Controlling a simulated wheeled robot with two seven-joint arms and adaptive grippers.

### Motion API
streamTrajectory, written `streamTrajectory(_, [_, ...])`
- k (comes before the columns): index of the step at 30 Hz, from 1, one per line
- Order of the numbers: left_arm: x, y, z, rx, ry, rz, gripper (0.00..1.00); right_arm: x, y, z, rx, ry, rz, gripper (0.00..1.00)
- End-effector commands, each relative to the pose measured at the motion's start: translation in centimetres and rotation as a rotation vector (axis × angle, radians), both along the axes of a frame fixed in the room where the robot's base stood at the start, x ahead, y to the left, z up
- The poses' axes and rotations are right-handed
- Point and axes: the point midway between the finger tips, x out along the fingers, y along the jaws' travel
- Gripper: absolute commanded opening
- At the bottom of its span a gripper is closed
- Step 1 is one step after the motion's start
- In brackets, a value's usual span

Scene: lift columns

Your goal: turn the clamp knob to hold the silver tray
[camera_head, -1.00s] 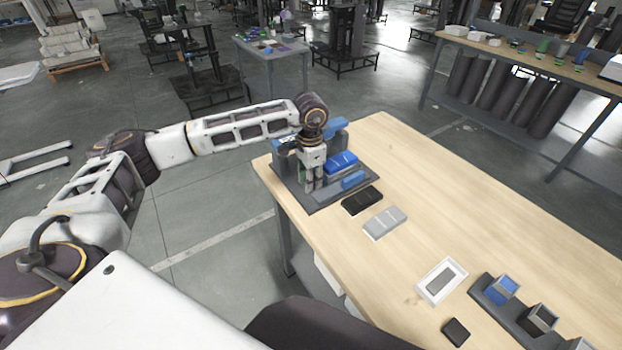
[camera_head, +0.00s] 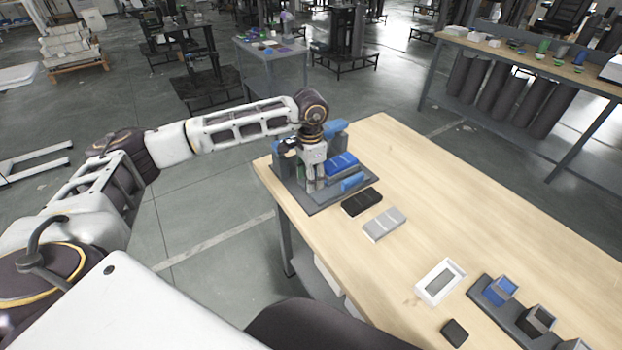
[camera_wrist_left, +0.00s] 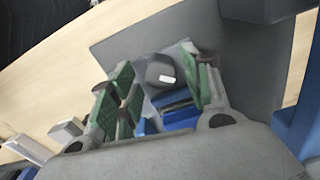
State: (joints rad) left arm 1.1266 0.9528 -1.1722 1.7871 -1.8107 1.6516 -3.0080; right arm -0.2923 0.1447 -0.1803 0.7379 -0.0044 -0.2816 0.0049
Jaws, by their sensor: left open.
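The clamp fixture is a dark grey plate (camera_head: 318,207) at the table's far left corner, with blue parts on it. A blue tray (camera_head: 341,163) lies in it, beside a blue bar (camera_head: 352,181). The silver tray (camera_head: 384,224) lies on the bare table, outside the fixture. My left gripper (camera_head: 315,183) points down over the plate's near left part. In the left wrist view a dark round knob (camera_wrist_left: 160,71) with a white mark shows between its open green-padded fingers. Contact with the knob cannot be told. My right gripper is not in view.
A black tray (camera_head: 361,202) lies between the fixture and the silver tray. A white box (camera_head: 440,281), a dark holder with several cups (camera_head: 515,311) and a small black block (camera_head: 455,332) stand nearer the front. The table's right middle is clear.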

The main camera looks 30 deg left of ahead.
Motion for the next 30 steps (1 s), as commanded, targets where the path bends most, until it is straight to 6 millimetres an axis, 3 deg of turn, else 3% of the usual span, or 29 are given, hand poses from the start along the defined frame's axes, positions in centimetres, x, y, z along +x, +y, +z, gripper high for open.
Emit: streamTrajectory(30, [0.0,0.0,5.5,0.0,0.0,0.0,0.48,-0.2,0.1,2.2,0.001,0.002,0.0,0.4])
